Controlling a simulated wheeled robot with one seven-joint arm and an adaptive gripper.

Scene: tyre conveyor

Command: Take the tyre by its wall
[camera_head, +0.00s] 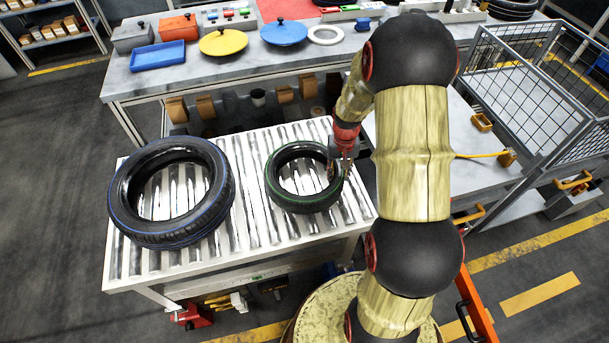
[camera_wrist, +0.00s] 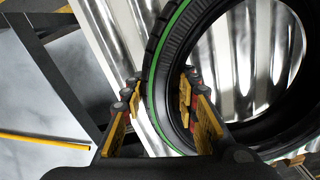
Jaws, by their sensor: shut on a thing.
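A small black tyre with a green line (camera_head: 298,204) lies flat on the right part of the roller conveyor (camera_head: 247,200). It also shows large in the wrist view (camera_wrist: 186,48). My gripper (camera_head: 341,173) comes down from above at the tyre's right side. In the wrist view, its yellow and dark fingers (camera_wrist: 160,95) straddle the tyre wall, one outside and one inside the ring. The gripper is shut on the wall. The far contact of the fingers is partly hidden by the gripper body.
A larger black tyre with a blue line (camera_head: 122,192) lies on the conveyor's left part. Bare rollers separate the tyres. A table behind holds a yellow lid (camera_head: 222,43), a blue lid (camera_head: 284,32) and a blue tray (camera_head: 158,56). A wire cage (camera_head: 525,80) stands at the right.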

